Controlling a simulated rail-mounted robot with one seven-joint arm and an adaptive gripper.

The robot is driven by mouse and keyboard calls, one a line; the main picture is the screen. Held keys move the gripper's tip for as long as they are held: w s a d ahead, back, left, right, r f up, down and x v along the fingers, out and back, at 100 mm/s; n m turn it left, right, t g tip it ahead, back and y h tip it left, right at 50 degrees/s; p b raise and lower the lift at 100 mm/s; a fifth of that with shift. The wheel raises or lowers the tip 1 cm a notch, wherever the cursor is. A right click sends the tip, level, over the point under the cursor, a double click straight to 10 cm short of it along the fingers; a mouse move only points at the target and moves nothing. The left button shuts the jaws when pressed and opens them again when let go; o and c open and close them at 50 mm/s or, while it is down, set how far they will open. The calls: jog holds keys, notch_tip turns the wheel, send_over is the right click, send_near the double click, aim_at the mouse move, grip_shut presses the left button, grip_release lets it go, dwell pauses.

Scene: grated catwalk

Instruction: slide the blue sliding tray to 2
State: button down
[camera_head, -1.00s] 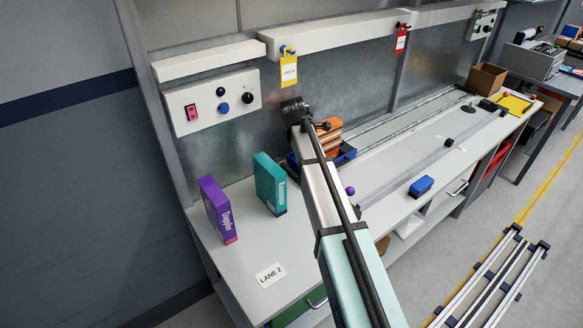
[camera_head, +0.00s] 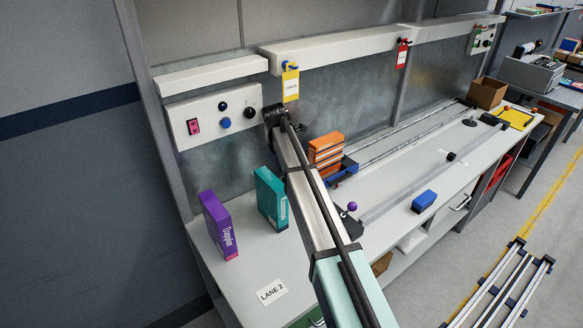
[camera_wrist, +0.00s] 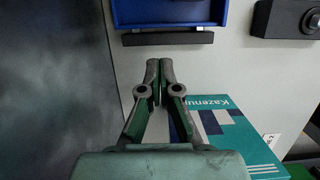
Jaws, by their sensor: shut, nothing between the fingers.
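The blue sliding tray (camera_head: 345,174) stands by the back panel, partly hidden behind my arm in the head view. My gripper is hidden in the head view. A "LANE 2" card (camera_head: 271,291) lies at the bench's front left.
A teal box (camera_head: 270,198) and a purple box (camera_head: 219,226) stand left of my arm. The teal box also shows close beside my fingers in the wrist view (camera_wrist: 235,135).

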jog(key=p+x, duration=0.2)
jog(key=x, duration=0.7)
jog(key=shift+r, duration=0.1)
